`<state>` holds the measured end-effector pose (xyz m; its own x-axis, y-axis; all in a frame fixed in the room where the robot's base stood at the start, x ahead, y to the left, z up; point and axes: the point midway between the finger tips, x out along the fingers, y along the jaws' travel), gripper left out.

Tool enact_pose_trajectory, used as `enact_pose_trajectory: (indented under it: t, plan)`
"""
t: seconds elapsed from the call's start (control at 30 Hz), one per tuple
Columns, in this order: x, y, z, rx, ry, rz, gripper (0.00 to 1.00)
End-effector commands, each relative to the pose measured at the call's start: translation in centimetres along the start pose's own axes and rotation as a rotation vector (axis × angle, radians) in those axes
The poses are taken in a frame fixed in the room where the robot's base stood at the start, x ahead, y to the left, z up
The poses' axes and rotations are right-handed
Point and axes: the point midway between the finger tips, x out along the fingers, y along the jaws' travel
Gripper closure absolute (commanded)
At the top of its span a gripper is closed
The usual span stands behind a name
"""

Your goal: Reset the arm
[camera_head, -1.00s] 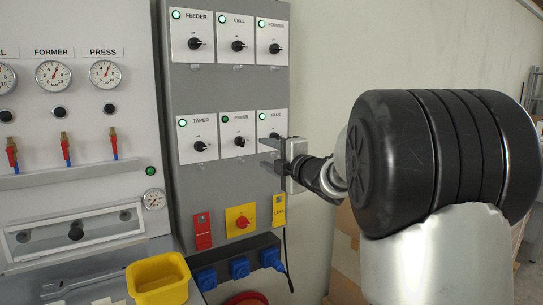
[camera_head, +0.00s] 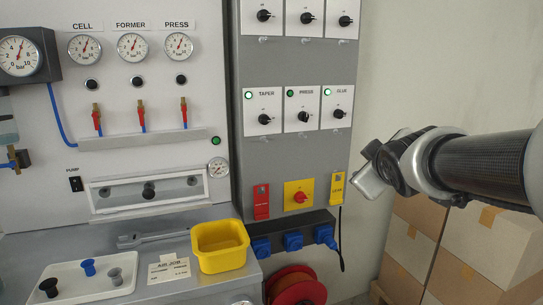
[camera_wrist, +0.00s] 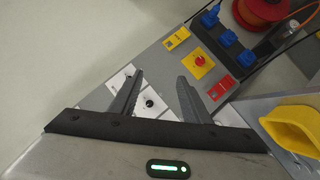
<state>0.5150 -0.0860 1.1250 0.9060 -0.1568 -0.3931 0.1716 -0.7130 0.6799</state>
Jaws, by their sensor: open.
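My gripper (camera_head: 372,172) is in the head view to the right of the grey switch panel (camera_head: 240,165), apart from it, with my arm reaching in from the right edge. In the wrist view my gripper (camera_wrist: 160,78) has its two dark fingers spread, with nothing between them. The panel lies beyond the fingers, tilted in that view.
A yellow bin (camera_head: 222,262), a wrench (camera_head: 150,238) and a white tray (camera_head: 120,264) with suction cups sit on the bench. Blue sockets (camera_head: 292,241) and a red reel (camera_head: 297,288) are below the panel. Cardboard boxes (camera_head: 480,240) stand at the right.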

Motion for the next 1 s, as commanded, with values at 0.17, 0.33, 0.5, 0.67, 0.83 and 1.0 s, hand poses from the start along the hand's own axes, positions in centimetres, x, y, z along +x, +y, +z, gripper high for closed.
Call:
enact_pose_trajectory:
  t: [0.17,0.33,0.5,0.67,0.83,1.0]
  plan:
    - [-8.3,-8.2,6.1,0.365,-0.258,-0.173,0.57]
    - [-14.5,-15.2,9.8,0.577,-0.45,-0.312,0.57]
    - [-19.9,-17.2,9.7,0.689,-0.578,-0.401,0.57]
    - [-21.9,-13.6,6.4,0.684,-0.577,-0.399,0.57]
    - [-24.5,-8.9,2.2,0.683,-0.576,-0.398,0.57]
    - [-27.1,-4.5,-1.8,0.682,-0.576,-0.398,0.57]
